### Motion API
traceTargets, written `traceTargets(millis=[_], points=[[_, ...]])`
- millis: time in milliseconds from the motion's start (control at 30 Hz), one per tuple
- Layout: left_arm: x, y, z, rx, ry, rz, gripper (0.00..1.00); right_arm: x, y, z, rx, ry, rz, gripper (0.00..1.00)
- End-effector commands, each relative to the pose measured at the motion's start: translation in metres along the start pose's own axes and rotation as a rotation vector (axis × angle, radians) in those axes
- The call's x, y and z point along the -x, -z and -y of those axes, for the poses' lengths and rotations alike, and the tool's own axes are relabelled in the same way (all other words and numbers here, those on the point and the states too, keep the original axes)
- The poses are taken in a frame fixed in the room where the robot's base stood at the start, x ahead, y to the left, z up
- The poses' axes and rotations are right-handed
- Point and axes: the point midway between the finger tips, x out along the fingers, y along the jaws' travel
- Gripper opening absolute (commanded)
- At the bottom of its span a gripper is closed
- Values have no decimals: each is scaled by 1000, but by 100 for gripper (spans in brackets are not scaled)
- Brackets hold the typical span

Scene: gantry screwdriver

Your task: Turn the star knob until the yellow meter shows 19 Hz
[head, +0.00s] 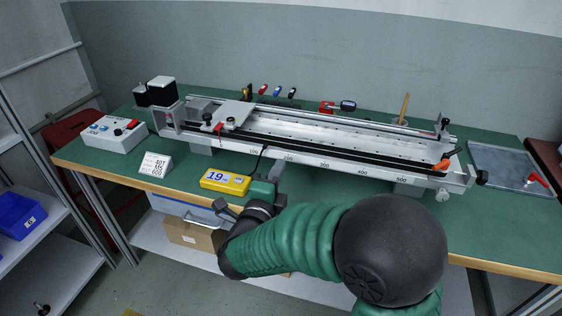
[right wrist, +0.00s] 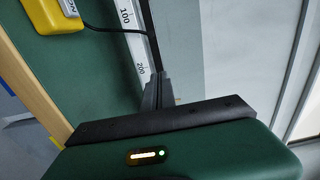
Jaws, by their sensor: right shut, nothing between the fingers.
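I cannot tell which is the star knob. My right gripper (head: 278,170) is just right of the meter, in front of the rail. Its fingers are shut and empty in the right wrist view (right wrist: 160,82). My left gripper is out of view.
A black cable (head: 258,160) runs from the meter to the rig. A white sign (head: 155,164) and a control box (head: 115,134) stand at the left. A grey tray (head: 508,172) lies at the right. The green bench is clear at the front right.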

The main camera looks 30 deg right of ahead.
Motion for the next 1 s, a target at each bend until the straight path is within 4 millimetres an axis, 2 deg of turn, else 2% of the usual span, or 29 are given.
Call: traceTargets(millis=[200,400,867,933,1000], points=[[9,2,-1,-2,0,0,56,45,-3,4,4,4,5,0],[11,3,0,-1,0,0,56,67,-4,3,4,5,2,0],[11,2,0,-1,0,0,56,67,-2,2,3,4,1,0],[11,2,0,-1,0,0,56,66,-6,0,15,-4,18,0],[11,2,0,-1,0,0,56,62,-18,-7,65,-32,86,0]])
